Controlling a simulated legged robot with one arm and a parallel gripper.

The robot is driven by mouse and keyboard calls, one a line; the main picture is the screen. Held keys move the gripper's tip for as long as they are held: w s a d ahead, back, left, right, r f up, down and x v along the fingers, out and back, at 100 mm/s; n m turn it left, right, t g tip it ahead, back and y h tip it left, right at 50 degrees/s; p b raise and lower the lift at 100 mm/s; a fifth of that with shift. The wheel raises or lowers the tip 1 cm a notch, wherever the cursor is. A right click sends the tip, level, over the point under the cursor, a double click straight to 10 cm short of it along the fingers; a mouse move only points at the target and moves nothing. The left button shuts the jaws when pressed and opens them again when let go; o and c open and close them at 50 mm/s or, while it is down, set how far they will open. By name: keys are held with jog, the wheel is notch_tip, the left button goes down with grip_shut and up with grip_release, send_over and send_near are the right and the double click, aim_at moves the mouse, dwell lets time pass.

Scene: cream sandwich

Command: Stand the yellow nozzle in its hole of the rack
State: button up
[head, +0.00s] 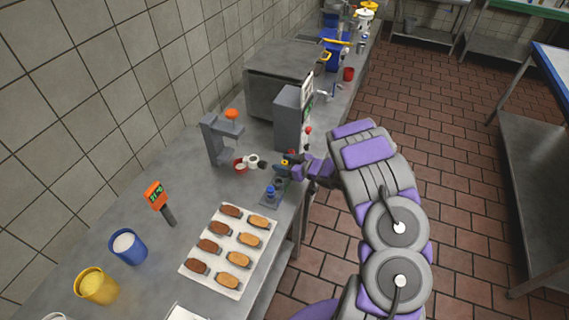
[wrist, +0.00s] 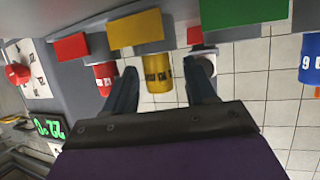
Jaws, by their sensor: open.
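The yellow nozzle (wrist: 157,73), a yellow cylinder with dark markings, shows between the two fingers of my gripper (wrist: 163,82) in the wrist view. The fingers are apart, with a gap on each side of it; I cannot tell how deep it lies between them. In the head view my gripper (head: 288,163) is over the counter, and a small yellow patch (head: 285,162) shows at its tips. A small blue-grey stand (head: 264,202), which looks like the rack, sits just nearer, holding a blue piece (head: 270,190). Its holes are too small to make out.
In the wrist view, red (wrist: 72,48), yellow (wrist: 135,29) and green (wrist: 243,10) plates lie close above the fingers, and a red cylinder (wrist: 104,78) is beside the left finger. In the head view, a grey machine (head: 289,118) stands behind my gripper and a bread tray (head: 222,285) in front.

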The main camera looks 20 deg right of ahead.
jog(key=shift+r, duration=0.1)
jog(key=p+v, duration=0.2)
jog(key=v, duration=1)
jog(key=w+d+r+m+g+h, duration=0.1)
jog(key=w+d+r+m+h, duration=0.1)
jog(key=d+r+h, duration=0.7)
jog(key=s+d+r+m+g+h, duration=0.1)
jog(key=s+r+m+g+h, duration=0.25)
jog(key=s+r, duration=0.45)
jog(key=s+a+r+g+y, duration=0.1)
jog(key=s+a+g, duration=0.1)
jog(key=s+a, duration=0.7)
jog(key=s+a+r+g+y, duration=0.2)
jog(key=s+a, duration=0.6)
jog(key=s, duration=0.5)
jog(key=s+a+r+m+g+y, duration=0.1)
jog(key=s+a+g, duration=0.3)
jog(key=s+a, duration=0.5)
jog(key=s+y, duration=0.1)
jog(key=s, duration=0.1)
jog(key=shift+s+a+r, duration=0.25)
jog(key=shift+a+r, duration=0.05)
jog(key=shift+f+g+b, duration=0.1)
jog(key=shift+g+b, duration=0.15)
jog(key=shift+b, duration=0.1)
